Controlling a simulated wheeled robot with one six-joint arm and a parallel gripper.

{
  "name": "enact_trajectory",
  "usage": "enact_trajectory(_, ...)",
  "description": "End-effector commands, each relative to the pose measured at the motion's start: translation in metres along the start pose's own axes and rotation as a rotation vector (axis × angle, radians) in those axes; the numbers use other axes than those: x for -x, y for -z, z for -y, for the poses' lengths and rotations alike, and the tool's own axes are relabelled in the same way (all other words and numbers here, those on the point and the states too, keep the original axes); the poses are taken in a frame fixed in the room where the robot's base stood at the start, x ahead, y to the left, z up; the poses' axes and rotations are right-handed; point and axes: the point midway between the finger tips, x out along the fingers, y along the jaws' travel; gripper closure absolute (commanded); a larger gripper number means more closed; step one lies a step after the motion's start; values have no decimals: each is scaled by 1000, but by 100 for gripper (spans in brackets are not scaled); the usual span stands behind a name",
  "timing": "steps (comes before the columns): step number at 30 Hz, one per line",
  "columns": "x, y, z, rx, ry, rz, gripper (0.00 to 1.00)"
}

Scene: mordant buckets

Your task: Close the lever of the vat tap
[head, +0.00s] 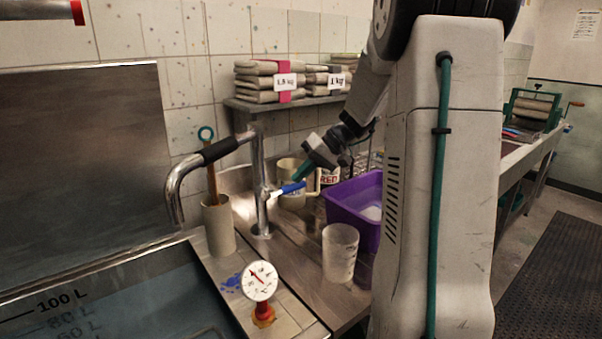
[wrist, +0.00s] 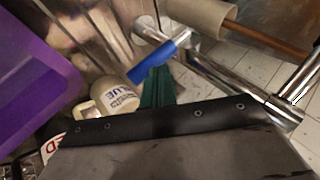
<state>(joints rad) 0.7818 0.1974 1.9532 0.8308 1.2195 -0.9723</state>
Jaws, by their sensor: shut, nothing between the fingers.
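The vat tap (head: 260,180) is a chrome post with a curved spout and a black sleeve, standing beside the vat. Its blue lever (head: 291,188) points right and slightly up from the post in the head view. In the wrist view the blue lever (wrist: 160,60) lies just beyond my fingertips. My gripper (head: 304,172), with green fingers, is shut and empty. It is right beside the lever's free end; whether it touches cannot be told. It also shows in the wrist view (wrist: 158,75). The vat (head: 100,268) holds bluish liquid with litre marks.
A cream mug marked BLUE (head: 288,172) stands behind the lever. A purple tub (head: 358,205) and a translucent beaker (head: 340,252) stand to the right. A dial thermometer (head: 261,283) and a grey holder with a stick (head: 218,228) stand near the vat rim.

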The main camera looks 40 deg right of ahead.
Motion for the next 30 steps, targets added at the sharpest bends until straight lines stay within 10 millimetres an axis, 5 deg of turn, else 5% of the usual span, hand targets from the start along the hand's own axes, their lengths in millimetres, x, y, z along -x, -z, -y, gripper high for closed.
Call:
enact_trajectory(17,9,3,10,5,1,2,100)
enact_trajectory(21,27,9,31,11,1,3,100)
enact_trajectory(30,95,9,31,5,1,2,100)
